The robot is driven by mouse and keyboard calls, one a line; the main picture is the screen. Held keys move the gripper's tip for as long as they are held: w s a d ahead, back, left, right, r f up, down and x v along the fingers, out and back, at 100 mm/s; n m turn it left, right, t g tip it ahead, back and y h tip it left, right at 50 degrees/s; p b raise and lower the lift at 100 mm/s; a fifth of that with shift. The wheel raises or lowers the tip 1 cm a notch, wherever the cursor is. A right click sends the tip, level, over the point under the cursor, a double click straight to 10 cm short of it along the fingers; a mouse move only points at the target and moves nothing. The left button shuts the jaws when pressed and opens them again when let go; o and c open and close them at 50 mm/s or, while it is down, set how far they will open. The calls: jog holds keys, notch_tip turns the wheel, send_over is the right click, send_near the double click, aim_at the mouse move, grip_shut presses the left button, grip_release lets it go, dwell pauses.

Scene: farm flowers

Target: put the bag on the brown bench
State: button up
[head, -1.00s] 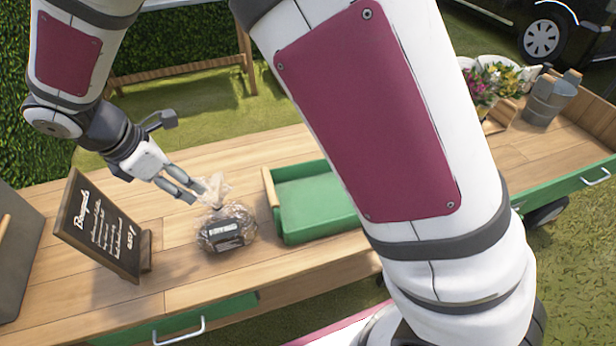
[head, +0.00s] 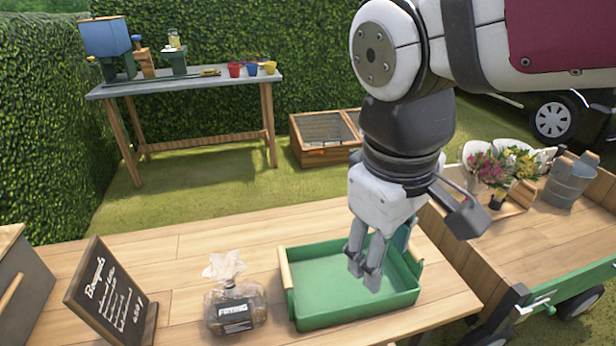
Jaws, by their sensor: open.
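The bag (head: 236,307) is clear plastic with brown contents, a black label and a gathered top. It stands on a brown plank-topped bench (head: 185,262), between a chalkboard sign and a green tray. My gripper (head: 363,272) points down over the green tray, to the right of the bag and apart from it. The gripper is open and holds nothing. Its two fingers show side by side, with only a narrow gap visible between them. Whether the fingertips touch the tray cannot be told.
The green tray (head: 301,318) is empty. The chalkboard sign (head: 110,298) stands left of the bag. A wooden cart (head: 520,242) with flowers and a metal bucket (head: 569,182) is at right. A grey-topped table (head: 190,86) holding pots stands behind, with open grass between.

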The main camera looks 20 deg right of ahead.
jog(key=s+f+m+y, duration=0.1)
jog(key=s+m, duration=0.3)
jog(key=s, duration=0.2)
jog(key=shift+s+d+f+t, duration=0.2)
jog(key=shift+s+d+t, duration=0.1)
jog(key=shift+s+d, duration=0.1)
jog(key=shift+y, duration=0.3)
notch_tip(320, 180, up, 13)
jog(key=t+p, duration=0.2)
jog(key=p, duration=0.9)
jog(key=shift+d, duration=0.2)
jog(key=shift+f, duration=0.1)
